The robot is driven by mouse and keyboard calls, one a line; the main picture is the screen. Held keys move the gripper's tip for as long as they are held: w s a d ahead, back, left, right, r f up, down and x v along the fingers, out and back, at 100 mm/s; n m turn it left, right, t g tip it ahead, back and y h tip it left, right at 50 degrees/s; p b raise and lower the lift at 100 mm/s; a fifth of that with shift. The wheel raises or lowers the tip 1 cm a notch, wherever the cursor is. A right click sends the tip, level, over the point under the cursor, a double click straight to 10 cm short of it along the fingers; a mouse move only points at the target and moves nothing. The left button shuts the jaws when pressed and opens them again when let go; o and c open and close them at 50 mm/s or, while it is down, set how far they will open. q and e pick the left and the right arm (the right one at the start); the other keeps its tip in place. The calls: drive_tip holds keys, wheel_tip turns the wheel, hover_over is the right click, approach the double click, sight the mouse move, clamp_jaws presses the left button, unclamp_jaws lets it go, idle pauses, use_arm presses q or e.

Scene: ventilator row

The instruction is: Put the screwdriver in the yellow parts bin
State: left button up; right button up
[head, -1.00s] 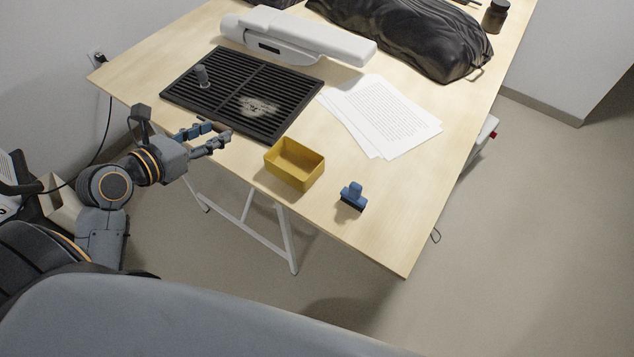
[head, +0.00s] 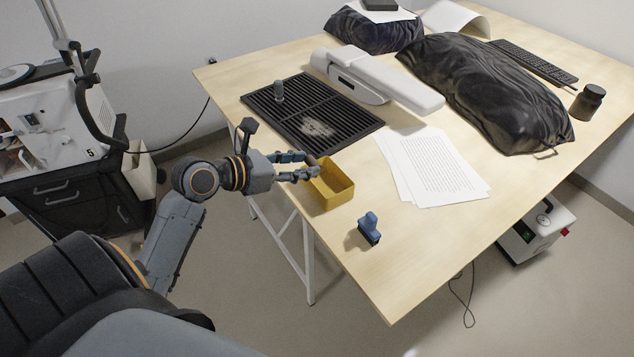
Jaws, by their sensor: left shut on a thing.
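The yellow parts bin (head: 338,198) stands open near the table's front left edge. Its visible inside looks empty. My left gripper (head: 309,165) reaches in from the left, with its fingertips at the bin's left rim in the picture. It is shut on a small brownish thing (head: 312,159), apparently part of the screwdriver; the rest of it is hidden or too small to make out. I cannot tell whether the fingers touch the bin. My right gripper is not in view.
A black grille (head: 345,120) with a small grey knob-like piece lies behind the bin. Papers (head: 440,170), a white device (head: 385,85) and a black-covered bundle (head: 490,95) lie farther back. The front right tabletop is clear.

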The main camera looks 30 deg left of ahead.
use_arm(q)
drive_tip(key=w+f, duration=0.1)
drive_tip(key=f, duration=0.2)
drive_tip(key=w+f+b, duration=0.1)
drive_tip(key=w+f, duration=0.1)
drive_tip(key=f, duration=0.1)
drive_tip(key=w+f, duration=0.2)
drive_tip(key=f, duration=0.1)
drive_tip(key=shift+d, duration=0.35)
drive_tip(key=shift+s, duration=0.1)
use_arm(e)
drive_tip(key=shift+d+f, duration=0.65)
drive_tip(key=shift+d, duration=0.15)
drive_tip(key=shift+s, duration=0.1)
use_arm(q)
drive_tip(key=shift+f, duration=0.55)
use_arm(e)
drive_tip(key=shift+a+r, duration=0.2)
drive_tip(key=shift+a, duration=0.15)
use_arm(q)
drive_tip(key=o, duration=1.1)
